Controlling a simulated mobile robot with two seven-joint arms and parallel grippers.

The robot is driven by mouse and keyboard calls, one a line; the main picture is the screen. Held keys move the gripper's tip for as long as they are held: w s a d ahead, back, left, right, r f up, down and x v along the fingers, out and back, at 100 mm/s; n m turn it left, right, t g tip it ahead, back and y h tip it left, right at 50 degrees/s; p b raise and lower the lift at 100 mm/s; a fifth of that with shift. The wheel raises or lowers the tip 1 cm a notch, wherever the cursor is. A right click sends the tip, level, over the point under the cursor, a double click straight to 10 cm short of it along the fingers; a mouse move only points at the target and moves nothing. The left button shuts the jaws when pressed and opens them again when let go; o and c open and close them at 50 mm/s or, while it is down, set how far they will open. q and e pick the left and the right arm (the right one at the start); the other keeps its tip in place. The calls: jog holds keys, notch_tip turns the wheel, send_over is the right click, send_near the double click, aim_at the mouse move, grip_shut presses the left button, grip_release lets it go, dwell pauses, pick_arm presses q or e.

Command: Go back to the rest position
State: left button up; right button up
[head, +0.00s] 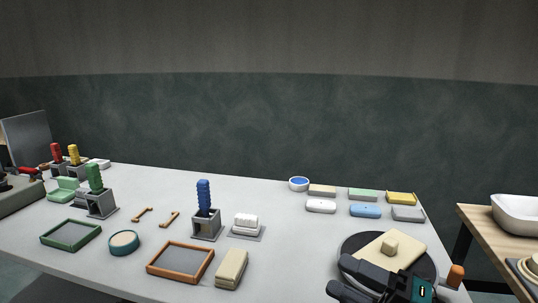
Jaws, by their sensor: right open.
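My right gripper (342,276) is at the bottom right, its dark fingers open and pointing left. My left gripper is not in view.
The white table holds an orange-framed tray (152,272), a cream block (231,268), a blue-handled tool in a grey stand (206,229), a green tray (45,239) and several coloured blocks (365,211). A wooden side table (480,222) with a white basin (518,214) stands right.

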jog(key=s+d+f+m+t+h, duration=0.1)
jog(key=d+f+m+t+h, duration=0.25)
jog(key=f+m+h, duration=0.5)
jog(key=d+f+m+t+h, duration=0.2)
jog(key=f+m+t+h, duration=0.25)
jog(key=m, duration=0.75)
jog(key=s+f+m+g+h, duration=0.3)
jog(key=s+f+m+g, duration=0.3)
jog(key=s+f, duration=0.5)
notch_tip(320, 180, down, 4)
jog(key=shift+a+r+m+g, duration=0.1)
jog(key=shift+a+m+g, duration=0.25)
jog(key=shift+m, duration=0.7)
jog(key=shift+d, duration=0.1)
jog(key=shift+c, duration=0.3)
